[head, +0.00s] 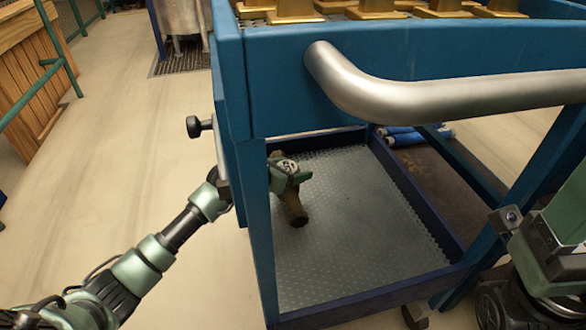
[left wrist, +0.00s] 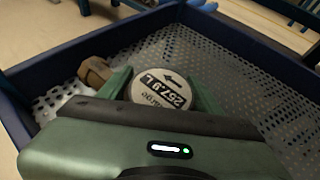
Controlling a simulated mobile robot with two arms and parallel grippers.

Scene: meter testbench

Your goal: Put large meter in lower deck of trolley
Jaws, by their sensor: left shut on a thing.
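The large meter shows a round pale dial (head: 285,166) and a brown pipe body (head: 294,208). It is inside the lower deck (head: 350,230) of the blue trolley, at its left side. My left gripper (head: 291,179) reaches in past the trolley's left post and is shut on the meter. I cannot tell whether the meter touches the deck floor. Part of my right arm (head: 540,240) shows at the right edge; its jaw state is unclear.
The trolley's top deck (head: 400,40) carries several brass-coloured blocks, and a thick handle (head: 430,95) juts out in front. A dark knob (head: 196,127) sticks out at the left side. Blue rolls (head: 405,136) lie behind the lower deck. The deck's middle and right are clear.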

